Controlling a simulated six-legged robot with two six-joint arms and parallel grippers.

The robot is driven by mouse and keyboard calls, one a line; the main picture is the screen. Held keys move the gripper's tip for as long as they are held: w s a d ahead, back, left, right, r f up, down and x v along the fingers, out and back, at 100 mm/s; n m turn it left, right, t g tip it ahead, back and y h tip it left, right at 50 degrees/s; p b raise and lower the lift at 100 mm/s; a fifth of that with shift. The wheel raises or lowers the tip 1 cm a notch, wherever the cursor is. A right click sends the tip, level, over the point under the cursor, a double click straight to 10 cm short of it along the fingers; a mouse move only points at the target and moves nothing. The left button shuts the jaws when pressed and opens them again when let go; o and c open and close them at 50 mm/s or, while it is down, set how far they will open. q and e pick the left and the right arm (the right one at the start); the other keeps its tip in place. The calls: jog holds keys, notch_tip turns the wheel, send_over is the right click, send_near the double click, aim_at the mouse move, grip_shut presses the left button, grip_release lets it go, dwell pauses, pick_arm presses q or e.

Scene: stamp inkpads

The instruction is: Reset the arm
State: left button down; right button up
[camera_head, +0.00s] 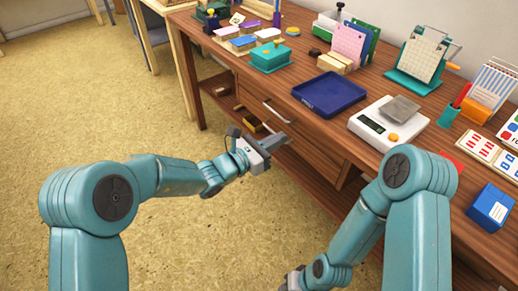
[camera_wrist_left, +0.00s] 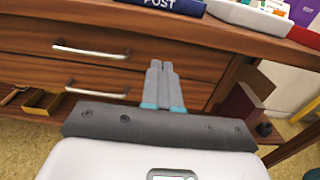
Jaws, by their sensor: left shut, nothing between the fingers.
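My left gripper (camera_head: 277,142) is in front of the wooden desk (camera_head: 385,90), below the desktop edge and near the drawers. In the left wrist view its two fingers (camera_wrist_left: 160,85) are together, with nothing between them. They point at the drawer fronts (camera_wrist_left: 100,70). My right arm hangs low at the bottom of the head view. Part of my right gripper (camera_head: 291,281) shows at the bottom edge, and its fingers cannot be made out.
On the desk are a dark blue tray (camera_head: 329,94), a white scale (camera_head: 372,125), a teal box (camera_head: 270,57), coloured inkpads (camera_head: 240,44) and a blue box (camera_head: 490,207). Drawer handles (camera_wrist_left: 92,50) stick out near my left gripper. The floor (camera_head: 90,120) at left is clear.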

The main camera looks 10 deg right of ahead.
pick_arm(q)
jog(key=v, duration=0.5)
jog(key=shift+w+a+f+p, duration=0.15)
jog(key=shift+a+p, duration=0.05)
jog(key=shift+p, duration=0.15)
jog(key=s+a+f+m+g+y, duration=0.3)
jog(key=s+f+m+g, duration=0.15)
jog(key=s+f, duration=0.45)
jog(key=s+a+f+m+g+y, duration=0.3)
jog(key=s+f+m+g, duration=0.15)
jog(key=s+f, duration=0.4)
jog(key=s+a+f+m+y, duration=0.6)
jog(key=s+a+f+m, duration=0.4)
jog(key=a+f+m, duration=0.25)
notch_tip(320, 180, up, 26)
jog(key=p, duration=2.4)
jog(key=shift+w+p, duration=0.25)
jog(key=shift+p, duration=0.1)
